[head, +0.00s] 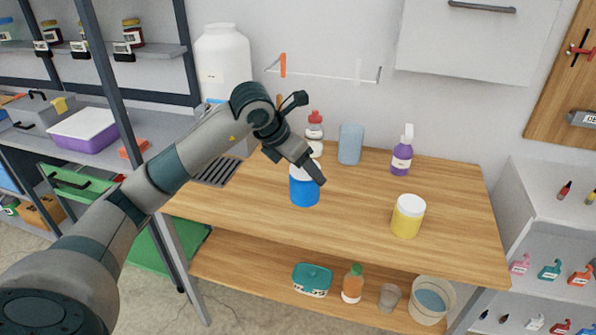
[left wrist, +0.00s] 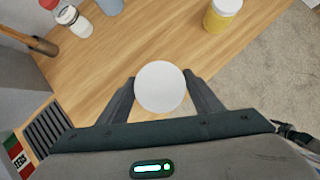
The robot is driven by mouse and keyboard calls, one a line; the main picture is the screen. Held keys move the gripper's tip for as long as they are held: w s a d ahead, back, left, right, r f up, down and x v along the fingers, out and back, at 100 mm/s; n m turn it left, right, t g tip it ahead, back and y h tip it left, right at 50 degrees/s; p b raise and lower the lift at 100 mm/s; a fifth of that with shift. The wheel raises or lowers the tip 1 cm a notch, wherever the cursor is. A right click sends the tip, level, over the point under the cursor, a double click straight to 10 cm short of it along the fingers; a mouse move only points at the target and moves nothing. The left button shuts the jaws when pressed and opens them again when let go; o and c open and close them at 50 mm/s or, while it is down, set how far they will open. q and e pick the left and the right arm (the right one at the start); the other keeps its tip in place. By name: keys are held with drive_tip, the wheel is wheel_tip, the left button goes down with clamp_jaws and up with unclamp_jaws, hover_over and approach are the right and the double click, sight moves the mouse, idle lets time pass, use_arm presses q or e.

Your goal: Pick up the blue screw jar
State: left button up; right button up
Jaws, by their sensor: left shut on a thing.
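The blue screw jar (head: 304,190) is on or just above the wooden table, left of its middle; I cannot tell whether its base touches the wood. Its white lid (left wrist: 160,87) shows from above in the left wrist view, between the two fingers. My left gripper (head: 305,172) reaches down over the jar and is shut on it near the top, hiding part of the lid in the head view. The left gripper's fingers (left wrist: 160,90) lie on either side of the lid in the left wrist view.
A yellow jar (head: 407,216) stands to the right on the wooden table (head: 450,200). A purple spray bottle (head: 402,152), a blue cup (head: 350,144) and a red-capped bottle (head: 314,130) stand along the back. The tabletop between the blue and yellow jars is clear.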

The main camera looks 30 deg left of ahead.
use_arm(q)
drive_tip(key=shift+s+d+r, duration=0.1)
drive_tip(key=shift+d, duration=0.05)
use_arm(e)
drive_tip(key=shift+w+a, duration=0.25)
drive_tip(key=shift+a, duration=0.15)
drive_tip(key=shift+s, duration=0.2)
drive_tip(key=shift+s+d, duration=0.2)
drive_tip(key=shift+d, duration=0.05)
